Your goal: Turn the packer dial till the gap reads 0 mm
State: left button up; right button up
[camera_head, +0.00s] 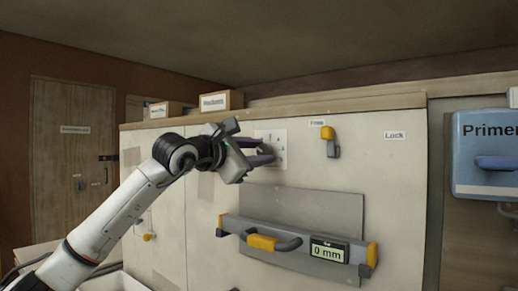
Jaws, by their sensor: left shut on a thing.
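My left gripper (264,152) reaches in from the left, up against a white marked plate (281,139) on the pale wall panel. Its fingers are shut on the packer dial, which they hide almost wholly. The dial's pointer cannot be made out. The gap display (328,251) at the right of a grey levelling bar lower on the panel reads 0 mm. My right gripper is not in view.
A blue Primer container (487,150) is at far right.

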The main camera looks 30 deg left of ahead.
pick_arm(q)
jog(key=m, duration=0.3)
jog(key=shift+p, duration=0.35)
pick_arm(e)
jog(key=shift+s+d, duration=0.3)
pick_arm(q)
jog(key=shift+m, duration=0.3)
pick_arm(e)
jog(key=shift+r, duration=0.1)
pick_arm(q)
jog(key=o, duration=1)
jog(key=shift+o, duration=0.2)
jog(key=s+a+b, duration=0.1)
jog(key=s+b, duration=0.1)
jog(key=s, duration=0.8)
jog(key=shift+s+a+b, duration=0.15)
jog(key=shift+a+b, duration=0.05)
jog(key=shift+b, duration=0.1)
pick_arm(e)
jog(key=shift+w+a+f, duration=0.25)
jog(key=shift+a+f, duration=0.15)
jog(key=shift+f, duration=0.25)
